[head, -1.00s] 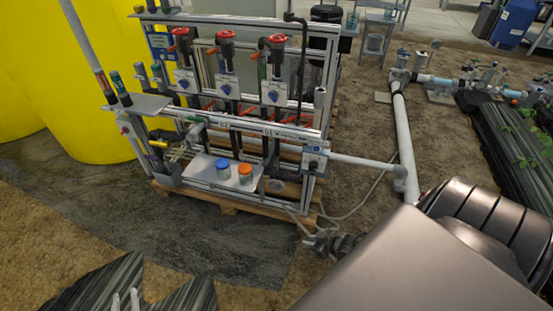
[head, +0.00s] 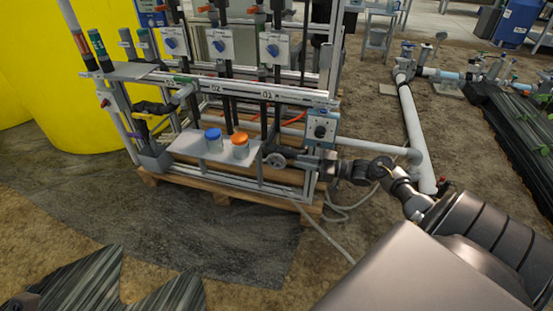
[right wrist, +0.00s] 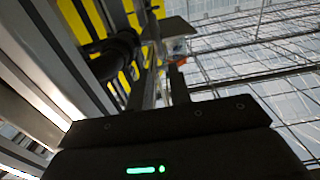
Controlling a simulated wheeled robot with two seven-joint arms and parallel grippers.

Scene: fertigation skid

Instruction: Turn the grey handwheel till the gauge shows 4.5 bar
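The grey handwheel (head: 276,160) sits at the lower right front of the skid, beside the orange-lidded jar. A blue-and-white box with a dark round face (head: 320,130), perhaps the gauge, is on the right post; its reading is too small to make out. My right gripper (head: 302,164) reaches in from the right, just right of the handwheel, below the box. Whether it touches the wheel is unclear. In the right wrist view the dark fingers (right wrist: 165,88) point toward the frame; their gap is hard to judge. My left gripper is not clearly seen.
A blue-lidded jar (head: 213,140) and an orange-lidded jar (head: 240,146) stand on a white shelf (head: 188,145) left of the wheel. A wooden pallet (head: 250,192) lies under the skid. A white pipe (head: 402,115) runs at the right, with loose hoses on the floor.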

